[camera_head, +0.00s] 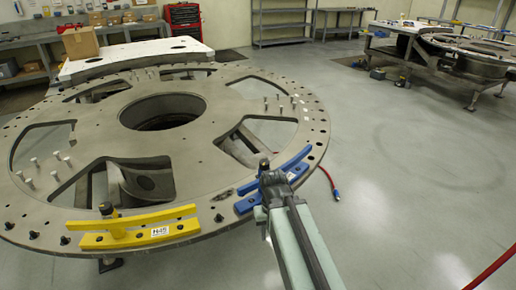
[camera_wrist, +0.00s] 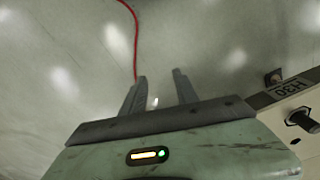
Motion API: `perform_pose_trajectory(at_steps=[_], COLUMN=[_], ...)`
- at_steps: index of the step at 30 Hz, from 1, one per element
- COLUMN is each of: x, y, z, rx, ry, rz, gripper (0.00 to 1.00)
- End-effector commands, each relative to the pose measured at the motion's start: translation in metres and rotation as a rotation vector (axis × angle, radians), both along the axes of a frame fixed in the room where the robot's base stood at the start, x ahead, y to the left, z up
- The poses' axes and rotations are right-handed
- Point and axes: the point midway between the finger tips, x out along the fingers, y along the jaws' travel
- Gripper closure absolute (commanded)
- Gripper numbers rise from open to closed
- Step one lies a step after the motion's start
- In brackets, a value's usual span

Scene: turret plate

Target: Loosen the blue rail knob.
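The blue rail (camera_head: 290,165) lies along the near right rim of the round grey plate (camera_head: 215,150), with a white label. A dark round-topped knob (camera_head: 264,163) stands at its left part. The dark end of my arm overlaps the rail just below the knob and hides part of it. In the wrist view my gripper (camera_wrist: 159,74) has its two fingers apart, with only floor showing between them. At the right of that view a black knob-like stud (camera_wrist: 303,120) sticks out beside a label reading H30; I cannot tell whether it is the blue rail's knob.
A yellow rail (camera_head: 140,230) with its own dark knob (camera_head: 105,208) sits on the rim to the left. Several bolts stand on the plate. A red hose (camera_head: 328,180) lies on the floor just right of the plate. Floor to the right is mostly clear.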

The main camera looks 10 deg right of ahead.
Motion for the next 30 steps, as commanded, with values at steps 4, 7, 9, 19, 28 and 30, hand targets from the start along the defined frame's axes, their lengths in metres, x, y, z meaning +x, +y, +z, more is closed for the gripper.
perform_pose_trajectory(at_steps=[4,7,9,19,28,30], x=[0.000,0.000,0.000,0.008,0.025,0.033], y=[0.000,0.000,0.000,0.000,-0.004,-0.005], z=[0.000,0.000,0.000,0.122,0.240,0.262], rx=[0.000,0.000,0.000,0.000,0.001,0.002], ry=[0.000,0.000,0.000,-0.022,-0.052,-0.055], rz=[0.000,0.000,0.000,-0.001,-0.031,-0.070], gripper=[0.64,0.64,0.58,0.44,0.44,0.44])
